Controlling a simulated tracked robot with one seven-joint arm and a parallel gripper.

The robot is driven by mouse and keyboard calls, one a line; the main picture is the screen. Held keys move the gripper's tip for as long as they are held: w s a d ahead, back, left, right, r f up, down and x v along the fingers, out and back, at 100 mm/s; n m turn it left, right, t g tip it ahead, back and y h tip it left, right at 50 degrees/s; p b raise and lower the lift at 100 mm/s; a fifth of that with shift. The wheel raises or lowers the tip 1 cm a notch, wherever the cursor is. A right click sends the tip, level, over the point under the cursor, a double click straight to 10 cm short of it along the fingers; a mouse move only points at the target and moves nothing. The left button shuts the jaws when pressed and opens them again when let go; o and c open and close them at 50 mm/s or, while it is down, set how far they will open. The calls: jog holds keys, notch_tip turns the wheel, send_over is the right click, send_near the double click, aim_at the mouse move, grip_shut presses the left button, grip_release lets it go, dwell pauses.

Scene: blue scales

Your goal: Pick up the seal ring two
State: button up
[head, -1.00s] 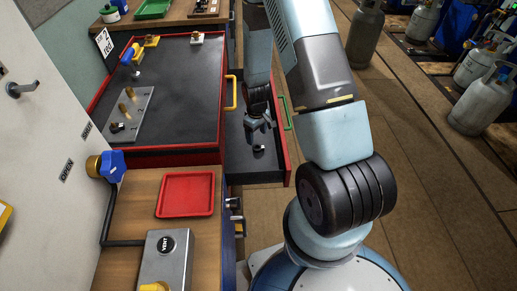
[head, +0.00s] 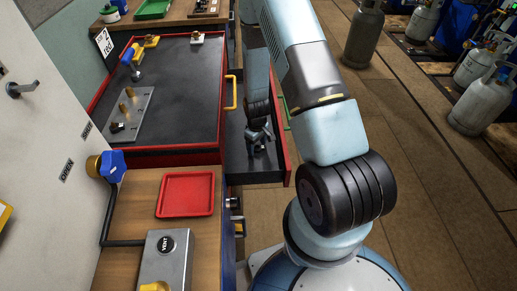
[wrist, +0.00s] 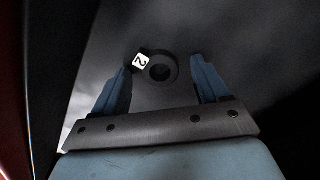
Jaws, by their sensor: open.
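The seal ring two (wrist: 171,66) is a dark ring with a white tag marked 2 beside it, on the grey floor of the open drawer (head: 275,172). In the wrist view it shows between and just beyond my two blue fingers. My gripper (head: 257,143) is open and points down into the drawer, over the ring. The fingers look apart from the ring, and how high they are above it I cannot tell. In the head view my gripper hides most of the ring.
The drawer's red front wall (head: 284,150) stands close to the right of my gripper. The dark cabinet top (head: 175,85) with a yellow handle (head: 231,93) is to the left. A red tray (head: 186,194) lies on the wooden bench. Gas cylinders stand at right.

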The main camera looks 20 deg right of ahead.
jog(key=shift+c, duration=0.2)
jog(key=c, duration=1.1)
